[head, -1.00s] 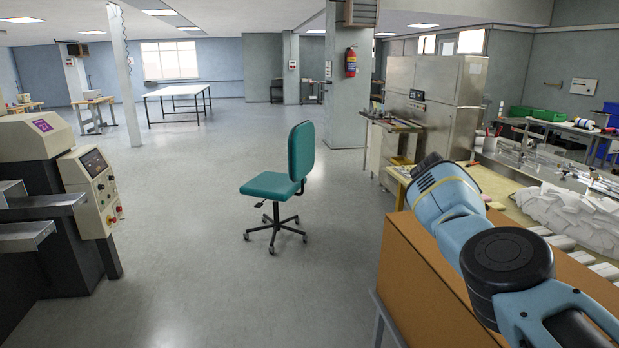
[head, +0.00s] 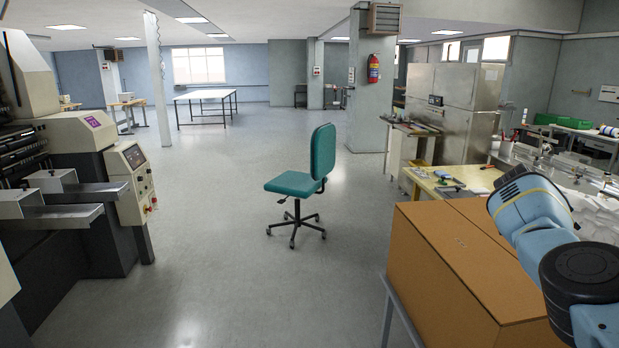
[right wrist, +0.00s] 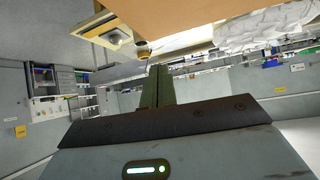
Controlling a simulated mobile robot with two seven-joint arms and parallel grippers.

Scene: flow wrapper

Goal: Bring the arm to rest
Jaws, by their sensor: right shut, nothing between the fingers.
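My right arm (head: 540,225), pale blue with a black joint, comes in at the right edge of the head view, in front of the brown box's right side. Its gripper cannot be made out there. In the right wrist view the right gripper (right wrist: 157,88) shows its two dark green fingers pressed together, with nothing between them. My left arm and left gripper are not in view.
A brown box (head: 440,270) stands close, beside my right arm. White pieces (head: 598,212) lie behind the arm. A machine (head: 90,170) stands at left, with metal trays jutting out. A green chair (head: 300,185) stands mid-floor, with open floor around it.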

